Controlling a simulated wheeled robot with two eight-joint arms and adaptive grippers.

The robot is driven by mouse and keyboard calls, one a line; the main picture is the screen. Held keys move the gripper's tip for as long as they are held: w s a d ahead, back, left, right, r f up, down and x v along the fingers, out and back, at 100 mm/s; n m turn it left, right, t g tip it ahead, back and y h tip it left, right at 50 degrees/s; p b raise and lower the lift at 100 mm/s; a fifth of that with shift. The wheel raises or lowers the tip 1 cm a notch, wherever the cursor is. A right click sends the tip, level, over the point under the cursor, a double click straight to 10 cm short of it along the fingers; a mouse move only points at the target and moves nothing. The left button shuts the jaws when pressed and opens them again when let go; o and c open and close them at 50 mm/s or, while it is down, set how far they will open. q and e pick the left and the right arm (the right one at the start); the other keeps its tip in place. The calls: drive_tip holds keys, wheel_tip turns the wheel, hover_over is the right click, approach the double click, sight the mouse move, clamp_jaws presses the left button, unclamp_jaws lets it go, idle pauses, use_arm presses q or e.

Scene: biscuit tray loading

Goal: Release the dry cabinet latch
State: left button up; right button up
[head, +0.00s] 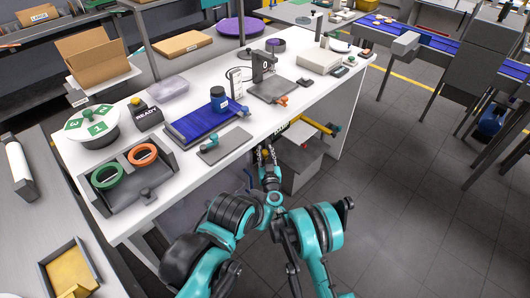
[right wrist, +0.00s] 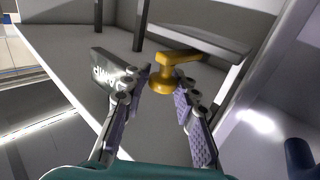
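The yellow latch (right wrist: 186,56), an arm with a round knob, shows in the right wrist view in front of a grey panel. My right gripper (right wrist: 164,94) is open, with a fingertip on either side of the knob. Gaps show between the knob and both fingers, and I cannot tell how deep the knob sits between them. In the head view my right gripper (head: 267,155) is at the table's front edge, beside the grey cabinet (head: 304,172) under the tabletop. The gripper hides much of the latch there.
The white table (head: 215,172) holds a blue mat (head: 190,127), a grey holder with green and orange rings (head: 142,155), and a black device (head: 262,66). A yellow bar (head: 312,123) juts out at the front edge.

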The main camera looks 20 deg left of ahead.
sight(266, 155)
drive_tip(key=shift+o, duration=0.9)
drive_tip(key=v, duration=0.7)
drive_tip(key=shift+s+d, duration=0.2)
drive_tip(key=shift+s, duration=0.05)
